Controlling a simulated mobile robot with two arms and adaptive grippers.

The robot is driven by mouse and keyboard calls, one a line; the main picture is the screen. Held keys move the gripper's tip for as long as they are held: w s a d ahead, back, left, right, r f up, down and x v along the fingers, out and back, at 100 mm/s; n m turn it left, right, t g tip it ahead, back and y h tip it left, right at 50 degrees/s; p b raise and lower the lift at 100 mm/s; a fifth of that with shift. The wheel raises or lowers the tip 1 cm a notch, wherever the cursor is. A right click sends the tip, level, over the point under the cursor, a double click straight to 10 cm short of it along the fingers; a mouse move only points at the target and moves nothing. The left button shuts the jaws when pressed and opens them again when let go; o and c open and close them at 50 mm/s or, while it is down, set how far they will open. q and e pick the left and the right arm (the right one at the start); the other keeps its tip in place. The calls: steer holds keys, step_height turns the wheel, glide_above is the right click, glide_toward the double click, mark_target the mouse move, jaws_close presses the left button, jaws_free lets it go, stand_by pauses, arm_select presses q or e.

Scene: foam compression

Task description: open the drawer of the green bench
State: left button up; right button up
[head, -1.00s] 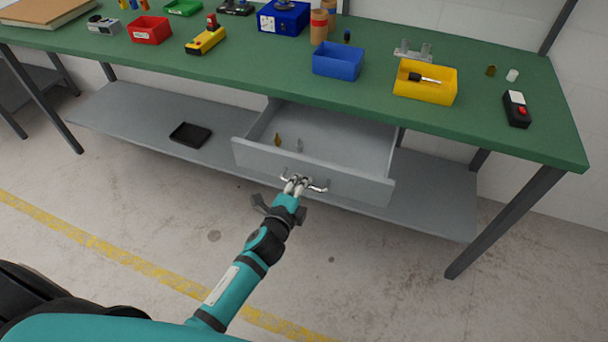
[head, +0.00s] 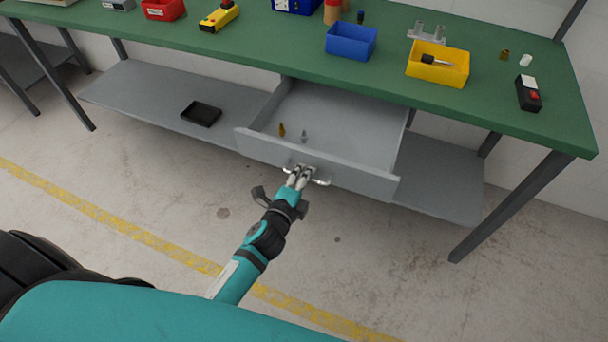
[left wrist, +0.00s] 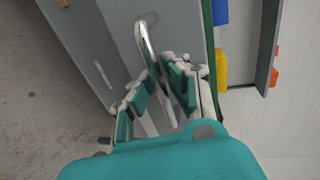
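The green bench (head: 270,50) stands across the head view. Its grey drawer (head: 350,115) hangs under the top and is pulled well out, so its inside shows. A brass-coloured piece and a small grey piece lie in it near the front panel. My left gripper (head: 300,175) is at the metal bar handle (head: 321,182) on the drawer front. In the left wrist view the handle (left wrist: 147,42) runs down between the fingers of the left gripper (left wrist: 165,80), which look closed around it. My right gripper is not in view.
A grey lower shelf (head: 170,95) holds a black tray (head: 201,114). On the bench top are a blue bin (head: 351,41), a yellow bin (head: 437,64) and a black control box (head: 528,93). The floor before the drawer is clear.

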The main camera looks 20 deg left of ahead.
arm_select(q)
steer(key=o, duration=0.3)
steer(key=shift+o, duration=0.2)
steer(key=v, duration=1.2)
steer(key=s+f+n+g, duration=0.2)
steer(key=s+f+n, duration=0.1)
steer(key=f, duration=0.7)
steer(key=s+f+n+g, duration=0.2)
steer(key=s+f+g, duration=0.15)
steer(key=f, duration=0.65)
steer(key=s+f+n+g, duration=0.2)
steer(key=s+f+n, duration=0.15)
steer(key=f, duration=0.55)
steer(key=s+a+f+n+g, duration=0.2)
steer(key=s+f+n+g, duration=0.1)
steer(key=s+f, duration=0.5)
steer(key=s+a+f+n+g, duration=0.3)
steer(key=s+f, duration=0.4)
steer(key=s, duration=0.7)
steer(key=shift+s+a+f+n+g+y, duration=0.15)
steer(key=shift+s+f+n+g+y, duration=0.2)
steer(key=shift+n+g, duration=0.3)
